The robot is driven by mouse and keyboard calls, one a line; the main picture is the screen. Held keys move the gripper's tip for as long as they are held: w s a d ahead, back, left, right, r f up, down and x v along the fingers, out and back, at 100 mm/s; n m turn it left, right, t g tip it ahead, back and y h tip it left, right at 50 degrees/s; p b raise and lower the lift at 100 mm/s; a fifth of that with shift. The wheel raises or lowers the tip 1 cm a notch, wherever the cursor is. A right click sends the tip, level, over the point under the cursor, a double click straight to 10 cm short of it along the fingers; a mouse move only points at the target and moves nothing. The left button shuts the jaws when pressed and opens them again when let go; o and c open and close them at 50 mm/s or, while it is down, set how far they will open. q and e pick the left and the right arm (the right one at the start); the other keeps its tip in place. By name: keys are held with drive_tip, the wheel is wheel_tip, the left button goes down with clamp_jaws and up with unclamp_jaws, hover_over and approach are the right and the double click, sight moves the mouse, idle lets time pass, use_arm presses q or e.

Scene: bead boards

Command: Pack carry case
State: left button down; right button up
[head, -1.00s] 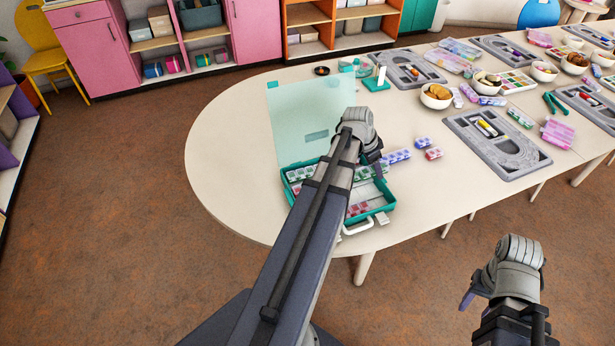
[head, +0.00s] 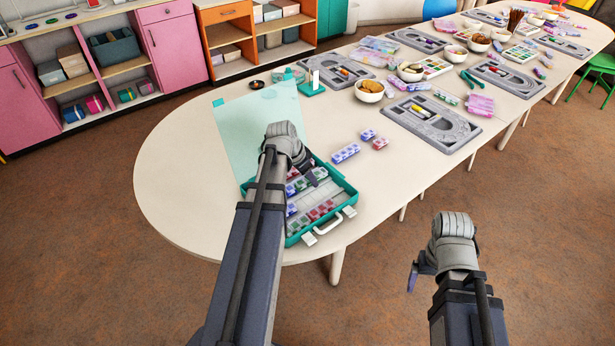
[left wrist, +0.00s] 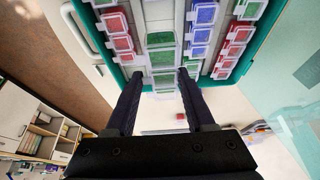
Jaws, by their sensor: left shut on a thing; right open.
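The teal carry case (head: 352,196) lies open on the table, its translucent lid (head: 240,130) raised at the back left. It holds several bead-box strips, with red boxes (head: 322,210) near the handle. My left gripper (head: 312,177) is over the case. In the left wrist view, its fingers (left wrist: 158,78) are shut on a green bead-box strip (left wrist: 162,58), between a red strip (left wrist: 122,42) and a blue strip (left wrist: 200,34). I cannot tell whether the green strip touches the case floor. My right gripper (head: 414,276) is open and empty, off the table's front edge.
A blue bead strip (head: 345,153), a small purple one (head: 368,134) and a red one (head: 380,143) lie right of the case. A grey bead board (head: 430,122) and a bowl (head: 369,91) stand further right. The table's left end (head: 175,165) is clear.

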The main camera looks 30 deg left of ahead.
use_arm(q)
drive_tip(key=shift+f+b, duration=3.95)
drive_tip(key=shift+f, duration=0.2)
drive_tip(key=shift+c, duration=0.9)
unclamp_jaws()
drive_tip(key=shift+r, duration=0.15)
wheel_tip(320, 180, up, 7)
drive_tip(key=p, duration=0.7)
drive_tip(key=shift+r+p, duration=0.2)
drive_tip(key=shift+p, duration=0.15)
